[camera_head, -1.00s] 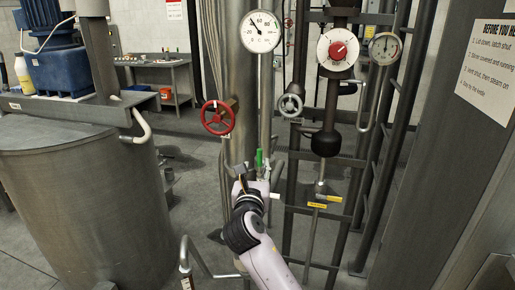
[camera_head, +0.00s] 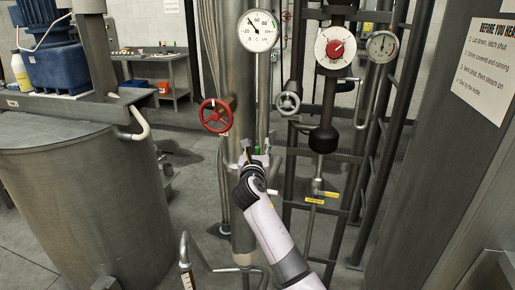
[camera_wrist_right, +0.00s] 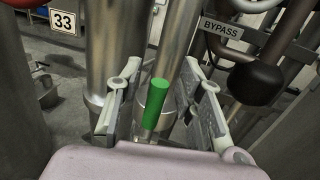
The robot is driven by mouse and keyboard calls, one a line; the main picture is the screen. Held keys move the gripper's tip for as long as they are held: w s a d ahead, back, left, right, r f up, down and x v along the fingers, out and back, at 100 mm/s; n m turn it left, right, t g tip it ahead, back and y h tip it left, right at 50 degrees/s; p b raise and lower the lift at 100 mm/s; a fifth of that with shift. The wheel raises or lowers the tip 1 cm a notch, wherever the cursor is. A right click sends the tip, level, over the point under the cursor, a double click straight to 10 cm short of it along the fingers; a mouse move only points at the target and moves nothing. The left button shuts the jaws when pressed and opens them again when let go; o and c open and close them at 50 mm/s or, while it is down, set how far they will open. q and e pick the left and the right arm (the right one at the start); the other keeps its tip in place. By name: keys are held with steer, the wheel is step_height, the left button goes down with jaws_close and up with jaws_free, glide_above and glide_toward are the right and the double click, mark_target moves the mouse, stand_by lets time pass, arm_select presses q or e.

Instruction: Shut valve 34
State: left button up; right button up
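A green lever handle (camera_wrist_right: 155,100) stands up between the spread fingers of my right gripper (camera_wrist_right: 158,98) in the right wrist view. The fingers are open, one on each side of it, with gaps showing. In the head view my right gripper (camera_head: 255,155) is at the vertical pipes below the red handwheel, and only the tip of the green handle (camera_head: 257,149) shows. A yellow-handled valve (camera_head: 325,194) sits lower right. No tag reading 34 is legible, so I cannot tell which valve it marks. My left gripper is not in view.
A red handwheel (camera_head: 215,116) and a grey handwheel (camera_head: 288,103) sit above my gripper. Tags read 33 (camera_wrist_right: 64,21) and BYPASS (camera_wrist_right: 222,28). Steel pipes crowd around. A large jacketed vessel (camera_head: 90,200) stands left; a dark column (camera_head: 440,150) stands right.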

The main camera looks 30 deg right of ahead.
jaws_close()
stand_by(0.7)
